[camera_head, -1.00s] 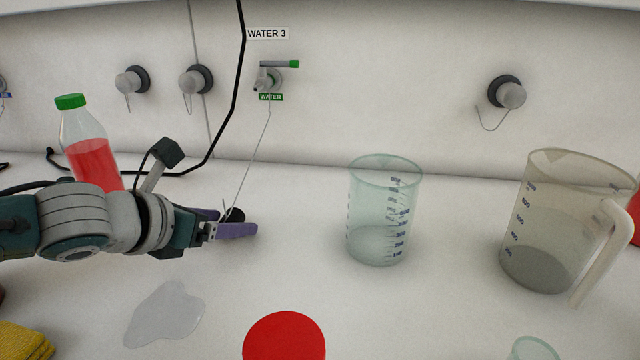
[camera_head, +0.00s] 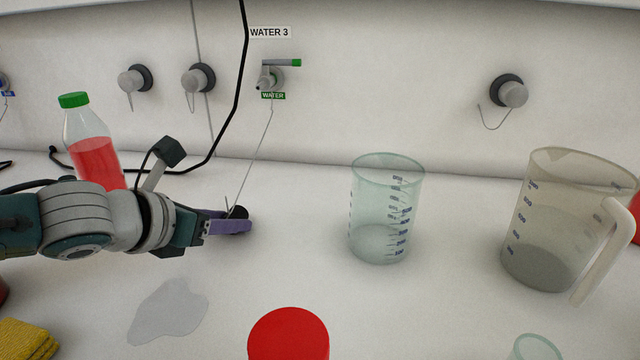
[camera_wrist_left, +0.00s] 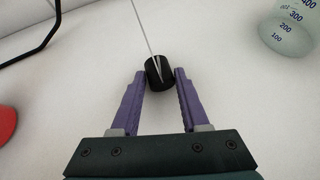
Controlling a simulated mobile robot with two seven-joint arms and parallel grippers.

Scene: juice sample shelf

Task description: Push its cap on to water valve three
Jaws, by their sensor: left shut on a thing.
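The water 3 valve (camera_head: 270,78) is on the back wall, with a green-tipped lever, a green WATER tag and a "WATER 3" label (camera_head: 270,32) above. Its outlet is uncapped. A thin tether runs from the valve down to a black cap (camera_head: 238,212). My left gripper (camera_head: 232,222) is low over the counter, in front of and below the valve, its purple fingers shut on the cap. The left wrist view shows the cap (camera_wrist_left: 159,74) between the fingertips, tether across it. My right gripper is not in view.
A clear beaker (camera_head: 382,210) and a jug (camera_head: 550,230) stand right of my left gripper. A bottle of red liquid (camera_head: 92,150) stands behind my left arm. A black cable (camera_head: 236,100) hangs left of the valve. A puddle (camera_head: 168,312) and red lid (camera_head: 288,335) are in front.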

